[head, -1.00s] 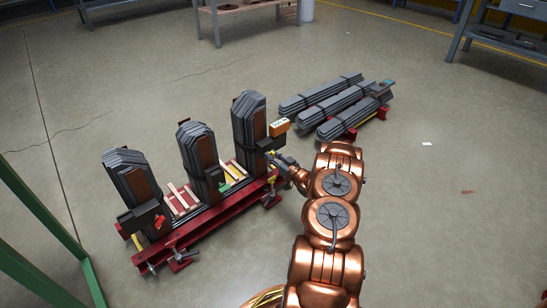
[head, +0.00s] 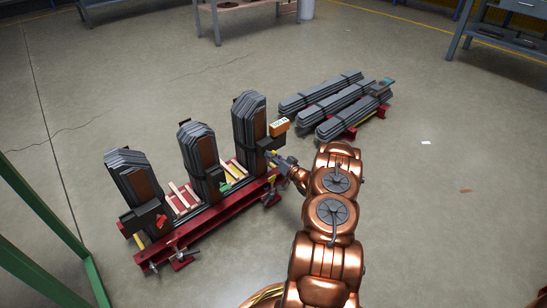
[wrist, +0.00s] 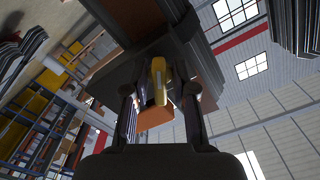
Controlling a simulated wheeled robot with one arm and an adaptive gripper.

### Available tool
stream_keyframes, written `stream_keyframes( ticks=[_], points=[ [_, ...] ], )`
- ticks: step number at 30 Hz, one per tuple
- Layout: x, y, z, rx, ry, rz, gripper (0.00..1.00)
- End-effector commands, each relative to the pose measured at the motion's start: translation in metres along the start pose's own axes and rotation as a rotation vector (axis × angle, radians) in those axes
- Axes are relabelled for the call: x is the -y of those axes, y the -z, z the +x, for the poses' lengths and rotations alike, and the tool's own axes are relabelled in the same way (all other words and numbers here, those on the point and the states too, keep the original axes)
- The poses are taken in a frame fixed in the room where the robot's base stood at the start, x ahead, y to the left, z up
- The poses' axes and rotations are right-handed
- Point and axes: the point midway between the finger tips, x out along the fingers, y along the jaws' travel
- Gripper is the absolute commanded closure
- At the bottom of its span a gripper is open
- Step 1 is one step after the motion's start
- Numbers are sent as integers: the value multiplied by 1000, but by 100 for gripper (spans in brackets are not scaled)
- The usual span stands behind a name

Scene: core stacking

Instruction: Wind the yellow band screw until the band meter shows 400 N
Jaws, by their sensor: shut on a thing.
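The yellow band screw (wrist: 159,70) shows between my gripper's dark fingers in the wrist view. My gripper (head: 277,158) is shut on it at the side of the rightmost upright core stack (head: 245,122). In the head view my gripper and the stack's dark clamp hide the screw. The orange band meter (head: 279,127) sits on the right side of that stack, above my gripper. Its pale display is too small to read. The meter's orange body also shows in the wrist view (wrist: 155,119).
Two more upright stacks (head: 203,155) (head: 133,180) stand on the same red base (head: 212,225). The middle one has a green part, the left one a red part. Bundled grey sheets (head: 340,103) lie on red supports behind. A green frame (head: 50,222) is at left.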

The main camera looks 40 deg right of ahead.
Motion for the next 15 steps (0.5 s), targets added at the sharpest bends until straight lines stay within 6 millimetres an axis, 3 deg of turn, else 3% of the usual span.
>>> stream_keyframes(
  ticks=[9, 15],
  points=[
    [0, 0, 0, 1, 0, 297, 100],
    [0, 0, -1, 1, -1, 395, 100]
  ],
)
